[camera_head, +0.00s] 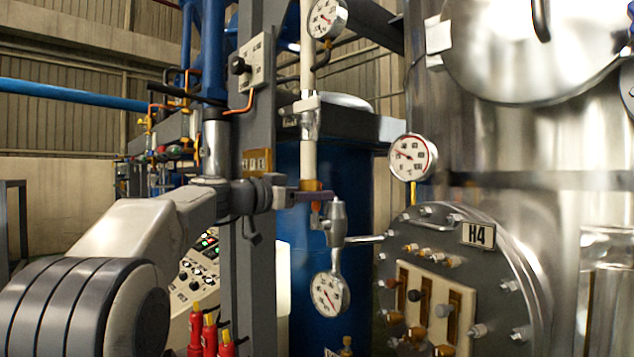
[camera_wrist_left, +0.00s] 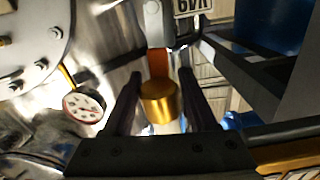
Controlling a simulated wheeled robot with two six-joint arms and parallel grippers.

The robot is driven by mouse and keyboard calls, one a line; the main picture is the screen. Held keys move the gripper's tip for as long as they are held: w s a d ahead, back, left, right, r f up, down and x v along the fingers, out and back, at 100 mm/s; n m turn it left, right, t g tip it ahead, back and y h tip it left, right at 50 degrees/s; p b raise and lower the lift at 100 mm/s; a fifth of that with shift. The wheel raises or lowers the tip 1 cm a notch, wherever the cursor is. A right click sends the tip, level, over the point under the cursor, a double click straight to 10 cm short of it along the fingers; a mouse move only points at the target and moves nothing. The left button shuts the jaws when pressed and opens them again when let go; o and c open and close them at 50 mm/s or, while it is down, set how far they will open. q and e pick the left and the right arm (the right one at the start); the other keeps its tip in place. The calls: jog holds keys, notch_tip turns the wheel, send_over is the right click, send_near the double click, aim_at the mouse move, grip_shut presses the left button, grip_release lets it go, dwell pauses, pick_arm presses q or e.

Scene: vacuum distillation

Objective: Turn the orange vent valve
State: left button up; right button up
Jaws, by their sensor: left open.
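The orange vent valve (camera_head: 312,185) is on the pale vertical pipe in the middle of the head view, and my left gripper partly hides it. In the left wrist view its orange part (camera_wrist_left: 158,62) shows just beyond a gold cylindrical fitting (camera_wrist_left: 160,102). My left gripper (camera_head: 318,197) reaches in from the left at the valve's height. In the wrist view its two dark fingers (camera_wrist_left: 160,78) are open, one on each side of the gold fitting, with visible gaps. I cannot tell whether either finger touches the orange part. My right gripper is not in view.
A gauge (camera_head: 329,293) hangs just below the valve, with a metal side pipe to a flanged steel vessel marked H4 (camera_head: 478,234). Another gauge (camera_head: 412,158) is to the right. A grey post (camera_head: 262,130) stands close left. A blue tank (camera_head: 350,235) is behind.

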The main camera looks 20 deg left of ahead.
pick_arm(q)
jog(key=shift+w+d, duration=0.3)
jog(key=shift+w, duration=0.2)
grip_shut()
dwell(1.2)
